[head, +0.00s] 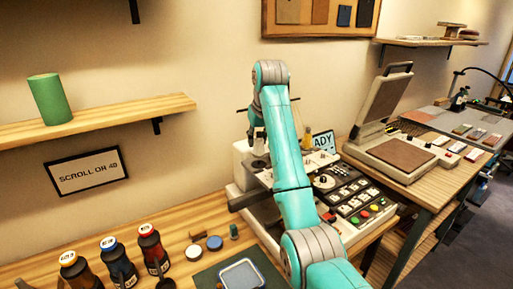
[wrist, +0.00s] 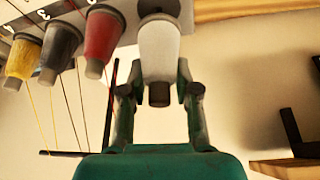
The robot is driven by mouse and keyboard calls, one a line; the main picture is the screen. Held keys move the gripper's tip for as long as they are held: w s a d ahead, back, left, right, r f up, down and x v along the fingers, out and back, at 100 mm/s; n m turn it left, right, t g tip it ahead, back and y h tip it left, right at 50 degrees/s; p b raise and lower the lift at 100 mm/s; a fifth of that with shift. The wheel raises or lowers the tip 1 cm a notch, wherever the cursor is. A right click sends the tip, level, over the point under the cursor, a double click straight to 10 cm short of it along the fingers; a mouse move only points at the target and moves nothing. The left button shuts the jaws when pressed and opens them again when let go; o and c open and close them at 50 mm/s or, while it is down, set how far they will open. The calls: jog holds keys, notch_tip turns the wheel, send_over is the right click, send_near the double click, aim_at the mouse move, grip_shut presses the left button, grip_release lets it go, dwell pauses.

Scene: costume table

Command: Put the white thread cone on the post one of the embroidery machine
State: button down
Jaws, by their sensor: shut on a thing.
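The white thread cone (wrist: 159,52) is between the fingers of my gripper (wrist: 160,92) in the wrist view, which appears upside down. The gripper is shut on it. The cone's far end is near the edge of the picture, so I cannot tell whether it is on a post. A red cone (wrist: 103,35), a dark grey cone (wrist: 61,45) and a yellow cone (wrist: 25,58) stand in a row beside it, at the white rack of the embroidery machine (wrist: 130,32). In the head view my arm covers much of the embroidery machine (head: 243,165); post one is not clearly visible.
Thread lines run from the cones. A dark thin bar (wrist: 109,105) is close left of my gripper in the wrist view. A wooden wall shelf (head: 95,118) with a green cylinder (head: 49,99) is left of the machine. Several bottles (head: 116,262) stand front left; a heat press (head: 390,150) stands right.

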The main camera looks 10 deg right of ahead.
aim_at(257, 147)
jog(key=shift+f, duration=1.6)
jog(key=shift+f, duration=0.1)
jog(key=c, duration=0.8)
grip_release()
jog(key=shift+c, duration=0.2)
